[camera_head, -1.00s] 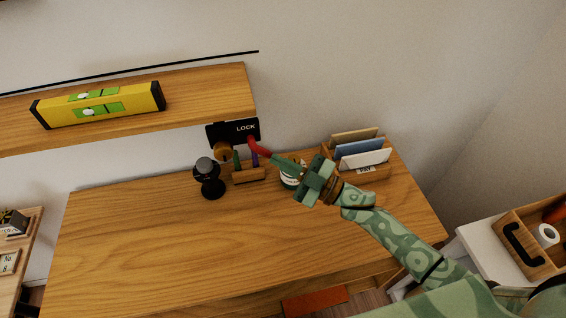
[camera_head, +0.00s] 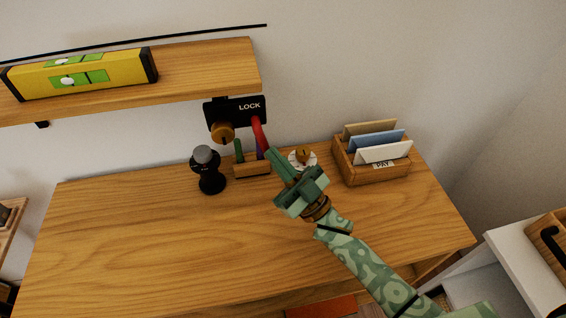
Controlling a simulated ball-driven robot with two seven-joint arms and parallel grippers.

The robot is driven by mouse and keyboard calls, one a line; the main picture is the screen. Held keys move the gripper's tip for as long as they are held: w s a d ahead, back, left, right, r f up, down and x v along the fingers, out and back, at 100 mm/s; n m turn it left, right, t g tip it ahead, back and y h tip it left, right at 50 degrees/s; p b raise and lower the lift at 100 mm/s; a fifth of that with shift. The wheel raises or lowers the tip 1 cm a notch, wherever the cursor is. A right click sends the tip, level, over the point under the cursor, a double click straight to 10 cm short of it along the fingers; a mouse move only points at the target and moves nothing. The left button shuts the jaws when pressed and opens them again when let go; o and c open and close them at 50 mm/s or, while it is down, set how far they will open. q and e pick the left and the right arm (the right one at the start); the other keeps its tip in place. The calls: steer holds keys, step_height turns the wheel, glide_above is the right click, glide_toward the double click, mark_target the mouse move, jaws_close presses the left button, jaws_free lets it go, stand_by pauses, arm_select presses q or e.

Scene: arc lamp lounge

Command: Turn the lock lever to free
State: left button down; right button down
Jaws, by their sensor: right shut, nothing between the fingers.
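A black lock plate (camera_head: 230,112) marked LOCK is on the wall, just below the right end of the shelf. A red lever (camera_head: 260,133) runs from the plate steeply downward, leaning slightly to the right. A round brass-brown knob (camera_head: 222,133) sits at the plate's lower left. My right gripper (camera_head: 271,153) is shut and empty, its fingertips at the lower end of the lever. I cannot tell whether they touch it. Only LOCK is readable; no mark for free shows. My left gripper is not in view.
A yellow spirit level (camera_head: 85,75) lies on the shelf (camera_head: 200,75). On the desk (camera_head: 150,240) are a black grey-topped stamp (camera_head: 209,172), a small wooden pen holder (camera_head: 251,169), a white-lidded jar (camera_head: 303,157) and a letter rack (camera_head: 375,172) marked PAY. The desk's left part is clear.

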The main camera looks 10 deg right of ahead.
steer(key=shift+a+f+m+t+h+b, duration=0.15)
steer(key=shift+m+t+h+b, duration=0.1)
steer(key=shift+m+t, duration=0.2)
steer(key=shift+a+f+m+t+h+b, duration=0.15)
steer(key=shift+m+t+h, duration=0.1)
steer(key=shift+m+t, duration=0.2)
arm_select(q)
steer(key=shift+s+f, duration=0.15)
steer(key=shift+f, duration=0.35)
arm_select(e)
steer(key=shift+r, duration=0.25)
arm_select(q)
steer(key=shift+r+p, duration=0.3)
steer(key=shift+p, duration=0.2)
arm_select(e)
steer(key=s+d+f, duration=0.3)
steer(key=s+d, duration=0.6)
steer(key=s, duration=0.3)
steer(key=shift+s+d+f, duration=0.2)
steer(key=shift+s+f, duration=0.05)
steer(key=shift+g, duration=0.3)
